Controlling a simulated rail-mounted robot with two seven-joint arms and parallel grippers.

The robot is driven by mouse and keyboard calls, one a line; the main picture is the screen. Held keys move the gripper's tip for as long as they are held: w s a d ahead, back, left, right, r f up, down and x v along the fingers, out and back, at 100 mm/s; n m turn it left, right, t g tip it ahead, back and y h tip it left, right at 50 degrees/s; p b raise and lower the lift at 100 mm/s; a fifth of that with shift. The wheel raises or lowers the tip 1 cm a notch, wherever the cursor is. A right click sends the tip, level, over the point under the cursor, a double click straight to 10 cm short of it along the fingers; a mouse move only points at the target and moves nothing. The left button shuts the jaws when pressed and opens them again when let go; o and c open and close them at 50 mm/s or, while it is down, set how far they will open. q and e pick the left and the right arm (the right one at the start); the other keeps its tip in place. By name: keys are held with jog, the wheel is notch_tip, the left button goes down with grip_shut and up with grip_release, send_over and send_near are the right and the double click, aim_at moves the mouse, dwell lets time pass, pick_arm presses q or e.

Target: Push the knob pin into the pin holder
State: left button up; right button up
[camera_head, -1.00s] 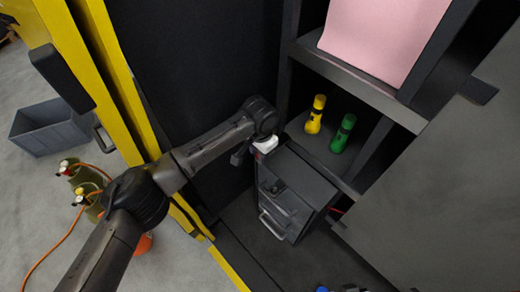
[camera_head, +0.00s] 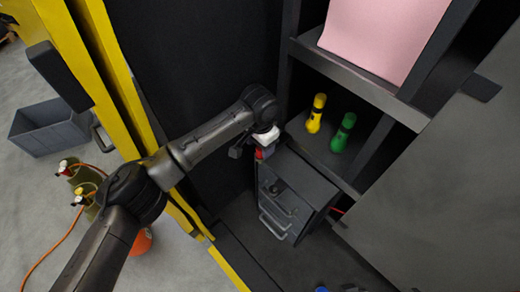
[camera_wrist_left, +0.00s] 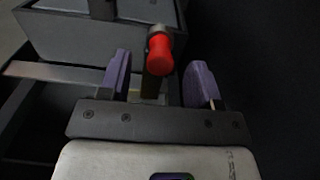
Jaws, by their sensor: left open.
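The red knob pin (camera_wrist_left: 160,54) shows in the left wrist view, its rounded red head below a short metal part. My left gripper (camera_wrist_left: 160,80) is open, with one purple finger on each side of the knob and visible gaps between; I cannot tell its depth relative to the fingers. In the head view my left gripper (camera_head: 265,142) is beside the top left corner of a dark drawer cabinet, and a bit of red (camera_head: 259,154) shows just below it. I cannot make out the pin holder for certain. My right gripper is not in view.
The dark cabinet (camera_head: 318,193) has a silver handle on its front. A pink panel (camera_head: 383,38) is above. A dark wall stands left of the gripper.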

pick_arm(q)
jog(key=w+d+r+m+t+h+b, duration=0.15)
jog(key=r+t, duration=0.25)
jog(key=r, duration=0.8)
jog(key=d+r+m+t+h, duration=0.1)
jog(key=d+r+t, duration=0.25)
jog(key=r, duration=0.75)
jog(key=s+a+r+n+t+h+p, duration=0.1)
jog(key=s+a+r+t+h, duration=0.1)
jog(key=s+a+r+t, duration=0.5)
jog(key=s+a+f+n+g+y+p, duration=0.1)
jog(key=s+a+f+n+y+p, duration=0.25)
jog(key=a+f, duration=0.5)
jog(key=s+a+f+n+g+p, duration=0.2)
jog(key=s+a+f+n, duration=0.2)
jog(key=s+a+f, duration=0.5)
jog(key=s+a+f+n+g+p, duration=0.1)
jog(key=s+f+g, duration=0.7)
jog(key=s+f, duration=1.2)
jog(key=shift+s+a+y+p, duration=0.15)
jog(key=shift+a+y+p, duration=0.35)
jog(key=shift+p, duration=0.4)
